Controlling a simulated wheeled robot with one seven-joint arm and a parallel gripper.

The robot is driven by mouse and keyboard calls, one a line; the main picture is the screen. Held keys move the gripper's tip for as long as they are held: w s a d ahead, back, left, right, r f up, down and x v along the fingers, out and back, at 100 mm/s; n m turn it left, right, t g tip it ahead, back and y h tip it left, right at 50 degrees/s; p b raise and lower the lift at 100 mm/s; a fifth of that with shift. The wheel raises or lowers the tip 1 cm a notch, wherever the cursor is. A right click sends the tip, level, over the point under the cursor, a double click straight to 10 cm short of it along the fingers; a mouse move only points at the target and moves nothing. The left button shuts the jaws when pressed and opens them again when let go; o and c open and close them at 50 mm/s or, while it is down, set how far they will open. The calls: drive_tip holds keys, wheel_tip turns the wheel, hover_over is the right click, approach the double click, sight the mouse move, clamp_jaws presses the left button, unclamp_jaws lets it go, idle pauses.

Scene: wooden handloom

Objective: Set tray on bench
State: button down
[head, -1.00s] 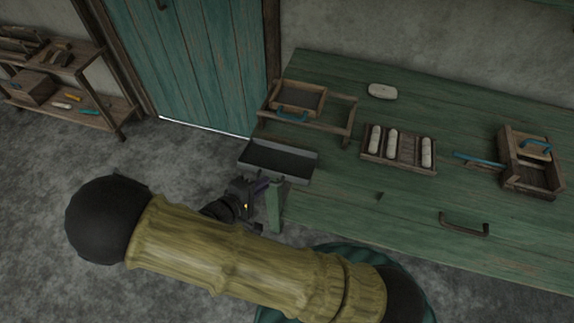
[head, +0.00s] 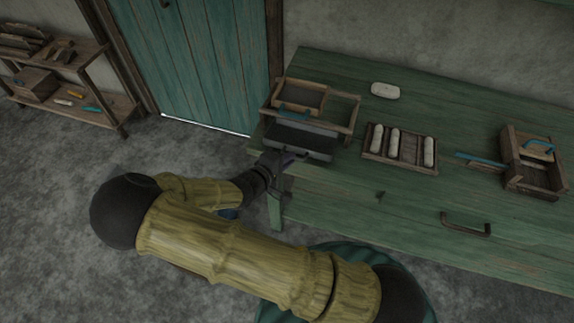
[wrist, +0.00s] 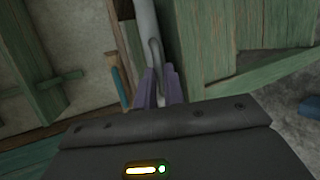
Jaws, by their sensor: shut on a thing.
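The dark grey tray (head: 318,154) is at the left end of the green bench (head: 400,215), in front of the wooden frame there. I cannot tell whether its underside touches the bench top. My gripper (head: 290,160) is shut on the tray's near side. In the wrist view the purple fingers of my gripper (wrist: 159,88) close around a grey part of the tray (wrist: 144,20). Most of the tray is out of the wrist view.
A wooden frame (head: 352,118) with a small blue-handled box stands right behind the tray. A shelf (head: 70,100) stands at far left.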

drive_tip(key=shift+f, duration=1.4)
drive_tip(key=c, duration=1.5)
unclamp_jaws()
drive_tip(key=v, duration=1.2)
